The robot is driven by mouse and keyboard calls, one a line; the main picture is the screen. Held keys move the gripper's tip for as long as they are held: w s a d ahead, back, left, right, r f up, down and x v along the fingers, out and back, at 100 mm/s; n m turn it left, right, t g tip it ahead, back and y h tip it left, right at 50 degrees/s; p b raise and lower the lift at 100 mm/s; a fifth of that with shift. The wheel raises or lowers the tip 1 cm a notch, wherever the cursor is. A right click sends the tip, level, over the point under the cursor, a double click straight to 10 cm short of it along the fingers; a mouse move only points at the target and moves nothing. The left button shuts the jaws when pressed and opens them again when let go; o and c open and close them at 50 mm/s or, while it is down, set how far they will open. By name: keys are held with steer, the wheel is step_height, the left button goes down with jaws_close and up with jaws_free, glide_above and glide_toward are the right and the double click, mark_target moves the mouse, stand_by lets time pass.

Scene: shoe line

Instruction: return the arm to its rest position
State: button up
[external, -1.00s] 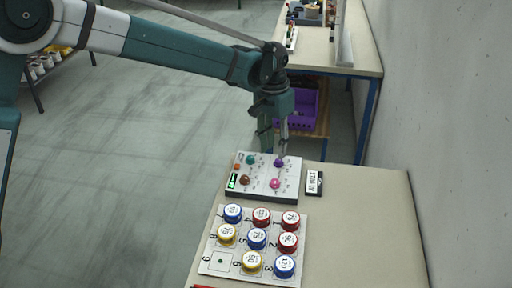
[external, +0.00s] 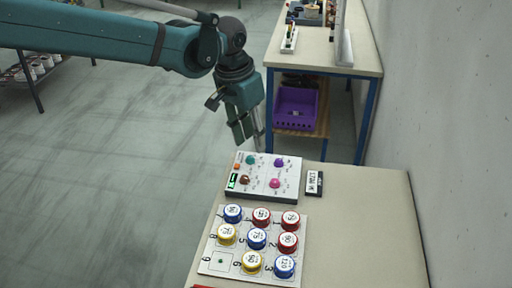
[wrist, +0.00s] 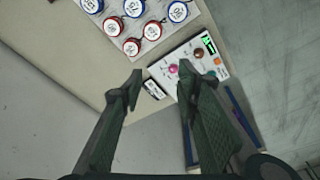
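My gripper (external: 250,138) hangs above the far left edge of the near table, close over the control panel's back edge. In the wrist view my gripper (wrist: 160,90) has its two fingers spread wide apart with nothing between them. The white control panel (external: 262,190) carries coloured knobs and a small green display. It also shows in the wrist view (wrist: 222,72), partly behind the right finger. My arm reaches in from the upper left.
A white board (external: 212,262) with several numbered red, blue and yellow discs lies in front of the panel. A small black-framed label (external: 314,183) lies right of the panel. A purple crate (external: 296,106) sits under the far table (external: 322,56). Open floor (external: 110,190) is at left.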

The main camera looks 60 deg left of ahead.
steer(key=s+d+r+t, duration=0.1)
steer(key=s+d+r, duration=0.2)
steer(key=s, duration=0.6)
steer(key=s+d+r+t, duration=0.1)
steer(key=s+d+r, duration=0.15)
steer(key=s, duration=0.65)
steer(key=s+d+f+t, duration=0.1)
steer(key=s+f, duration=0.1)
steer(key=s, duration=0.6)
steer(key=s+d+f+m+t, duration=0.1)
steer(key=s+d+f+t, duration=0.1)
steer(key=s, duration=0.7)
steer(key=shift+s+d+f, duration=0.15)
steer(key=shift+d+f, duration=0.1)
steer(key=shift+f, duration=0.25)
